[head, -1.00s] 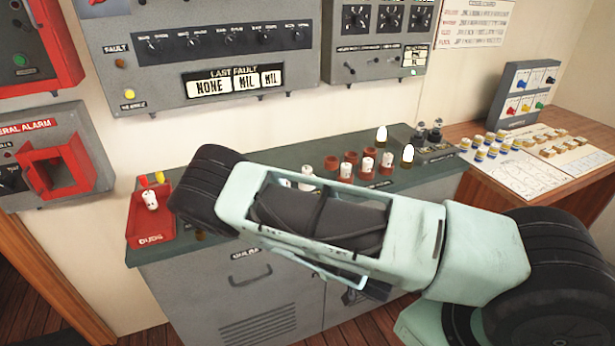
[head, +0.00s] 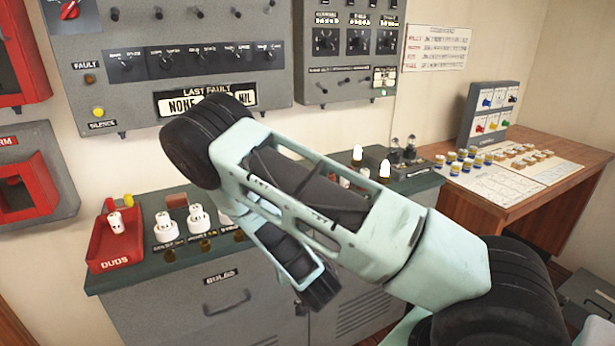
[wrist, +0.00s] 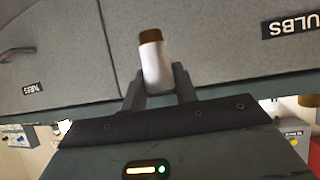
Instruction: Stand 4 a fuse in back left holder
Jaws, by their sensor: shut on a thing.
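My gripper (wrist: 158,88) is shut on a white fuse (wrist: 153,66) with a brown end, in the wrist view. The fuse stands out between the two fingers, slightly tilted, in front of the grey cabinet doors. The back left holder cannot be made out; my arm covers the middle of the counter. A small white piece (head: 345,183) shows past the arm, near two lit bulbs.
A red DUDS tray (head: 103,262) holding a white piece stands at the counter's left end. White round fittings (head: 197,221) stand beside it, with a red-brown block (head: 176,200) behind. Lit bulbs (head: 384,169) stand at the right. A wooden desk (head: 540,190) stands further right.

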